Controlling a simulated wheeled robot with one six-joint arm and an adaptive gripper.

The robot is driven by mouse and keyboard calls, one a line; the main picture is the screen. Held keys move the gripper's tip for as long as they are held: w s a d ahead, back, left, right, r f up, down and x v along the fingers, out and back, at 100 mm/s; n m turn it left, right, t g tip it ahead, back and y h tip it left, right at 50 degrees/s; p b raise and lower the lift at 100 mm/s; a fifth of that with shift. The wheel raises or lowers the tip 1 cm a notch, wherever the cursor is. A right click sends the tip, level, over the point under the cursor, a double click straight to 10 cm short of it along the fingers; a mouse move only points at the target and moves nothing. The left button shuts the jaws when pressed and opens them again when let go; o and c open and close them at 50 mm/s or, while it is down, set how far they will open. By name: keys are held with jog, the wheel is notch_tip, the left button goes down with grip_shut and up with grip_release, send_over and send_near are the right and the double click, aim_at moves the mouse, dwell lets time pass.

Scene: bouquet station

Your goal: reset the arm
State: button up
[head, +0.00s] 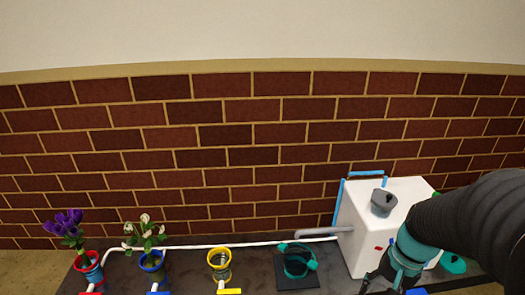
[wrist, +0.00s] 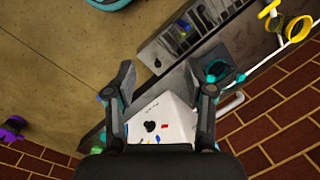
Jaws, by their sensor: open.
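My gripper (wrist: 158,75) is open in the wrist view, with its two dark fingers spread and nothing between the tips. Below it is a white box (wrist: 160,122). In the head view my gripper (head: 388,283) is at the lower right, in front of the same white box (head: 385,225), partly cut off by the frame edge. My black and teal arm reaches in from the right and covers part of the box. I cannot tell whether the gripper touches the box.
On the dark counter (head: 190,262) stand purple flowers (head: 68,226) in a red holder, white flowers (head: 145,232) in a blue holder, a yellow-rimmed glass (head: 220,265) and a teal ring holder (head: 297,262). A grey spout (head: 325,231) juts left. A brick wall (head: 200,150) stands behind.

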jog(key=s+a+r+n+t+h+p, duration=0.1)
jog(key=a+r+n+t, duration=0.2)
jog(key=a+r, duration=0.2)
jog(key=s+a+r+n+t+h, duration=0.1)
jog(key=a+r, duration=0.4)
jog(key=r, duration=0.6)
jog(key=s+n+t, duration=0.1)
jog(key=n, duration=0.1)
jog(key=shift+s+n+t+p, duration=0.2)
jog(key=shift+n+t+p, duration=0.2)
